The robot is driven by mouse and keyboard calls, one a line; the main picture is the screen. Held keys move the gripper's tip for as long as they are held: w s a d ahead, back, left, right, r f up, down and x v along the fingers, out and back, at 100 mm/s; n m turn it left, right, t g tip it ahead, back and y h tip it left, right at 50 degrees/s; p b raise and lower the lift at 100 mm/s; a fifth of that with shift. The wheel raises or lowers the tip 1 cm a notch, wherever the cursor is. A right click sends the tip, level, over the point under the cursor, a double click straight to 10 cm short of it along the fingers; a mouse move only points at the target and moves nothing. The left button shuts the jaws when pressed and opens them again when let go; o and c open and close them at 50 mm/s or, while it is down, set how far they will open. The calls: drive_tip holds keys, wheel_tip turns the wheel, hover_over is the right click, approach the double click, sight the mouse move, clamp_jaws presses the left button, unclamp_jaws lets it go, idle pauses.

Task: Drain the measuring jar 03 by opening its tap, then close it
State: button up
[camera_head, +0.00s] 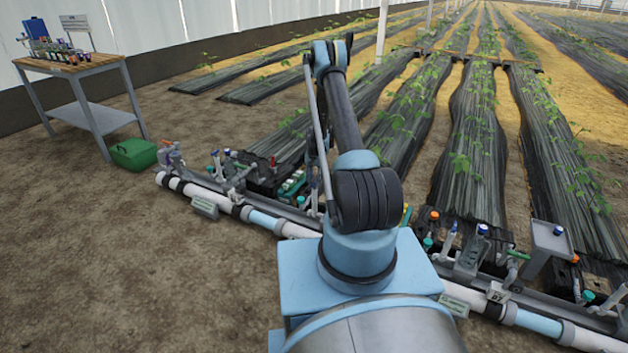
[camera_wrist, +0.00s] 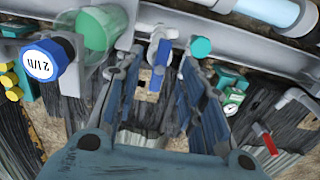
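In the wrist view my gripper (camera_wrist: 155,72) is open, with its two blue-grey fingers apart and no object held. A small pale tap-like fitting with a blue part (camera_wrist: 158,52) shows between the fingertips; I cannot tell whether they touch it. A clear cylinder with green inside (camera_wrist: 102,30), perhaps a measuring jar, lies up and left of the fingers. I cannot find a 03 label, so I cannot tell which jar is 03. In the head view my arm hides the gripper and the fittings there.
A blue round cap with a white label (camera_wrist: 40,62), a teal cap (camera_wrist: 201,47), a small gauge (camera_wrist: 234,102) and a red-handled valve (camera_wrist: 268,142) crowd around the fingers. A white pipe (camera_head: 258,218) runs along the skid. A workbench (camera_head: 85,68) and green box (camera_head: 134,153) stand far left.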

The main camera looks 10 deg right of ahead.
sight(315, 182)
drive_tip(key=shift+s+f, duration=0.1)
drive_tip(key=shift+f, duration=1.75)
drive_tip(key=shift+c, duration=0.3)
clamp_jaws()
